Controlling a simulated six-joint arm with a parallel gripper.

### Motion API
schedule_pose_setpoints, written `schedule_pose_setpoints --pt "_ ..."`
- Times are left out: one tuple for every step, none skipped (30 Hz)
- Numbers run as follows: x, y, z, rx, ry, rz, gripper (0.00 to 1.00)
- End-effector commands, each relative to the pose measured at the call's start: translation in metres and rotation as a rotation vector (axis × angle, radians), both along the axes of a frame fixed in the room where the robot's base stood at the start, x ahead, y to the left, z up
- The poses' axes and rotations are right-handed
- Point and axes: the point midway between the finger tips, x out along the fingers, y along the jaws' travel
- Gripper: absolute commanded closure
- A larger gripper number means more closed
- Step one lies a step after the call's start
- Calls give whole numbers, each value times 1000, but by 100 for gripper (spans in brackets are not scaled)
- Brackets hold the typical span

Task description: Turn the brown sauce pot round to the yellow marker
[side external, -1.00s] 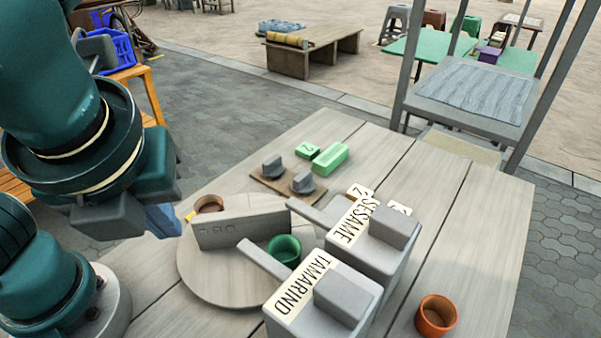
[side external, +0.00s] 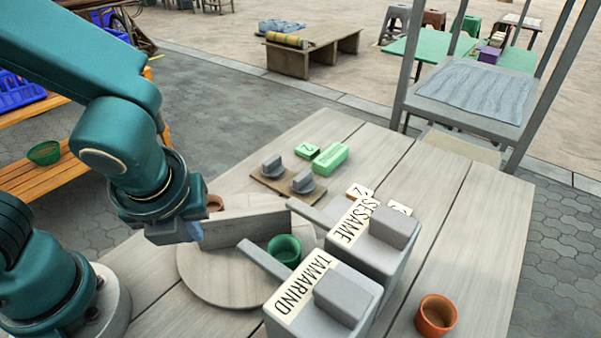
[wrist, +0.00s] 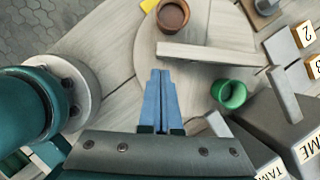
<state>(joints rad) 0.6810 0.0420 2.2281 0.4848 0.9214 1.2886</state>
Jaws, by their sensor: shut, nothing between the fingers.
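The brown sauce pot (side external: 215,203) stands at the far left of the round wooden turntable (side external: 215,286), partly hidden behind my arm. In the wrist view the brown pot (wrist: 172,16) shows at the top, next to the yellow marker (wrist: 149,5), which lies by the turntable's edge. An upright board (wrist: 205,55) crosses the turntable between the brown pot and a green pot (wrist: 229,94). My gripper (wrist: 160,73) is shut and empty, its blue fingers over the turntable on the near side of the board. In the side view my gripper (side external: 196,234) is by the board's left end.
Two grey boxes with handles, labelled SESAME (side external: 375,250) and TAMARIND (side external: 325,300), stand close to the turntable's right. An orange pot (side external: 436,315) stands at the front right. A board with two grey knobs (side external: 287,180) and green blocks (side external: 330,158) lie behind.

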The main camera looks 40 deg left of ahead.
Motion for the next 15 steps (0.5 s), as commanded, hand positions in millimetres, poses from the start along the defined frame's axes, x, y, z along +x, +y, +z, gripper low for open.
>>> schedule_pose_setpoints --pt "2 3 0 0 0 3 100" --pt "3 4 0 0 -1 2 100" --pt "4 5 0 0 -1 2 100" --pt "5 6 0 0 0 1 100" --pt "5 6 0 0 0 0 100" --pt "5 7 0 0 0 -1 100" --pt "6 7 0 0 0 -1 100" --pt "6 7 0 0 0 -1 100" --pt "6 7 0 0 0 -1 100" --pt "6 7 0 0 0 -1 100" --pt "6 7 0 0 0 -2 100" --pt "6 7 0 0 0 -2 100" --pt "6 7 0 0 0 -2 100" --pt "6 7 0 0 0 -1 100" --pt "6 7 0 0 0 -1 100"
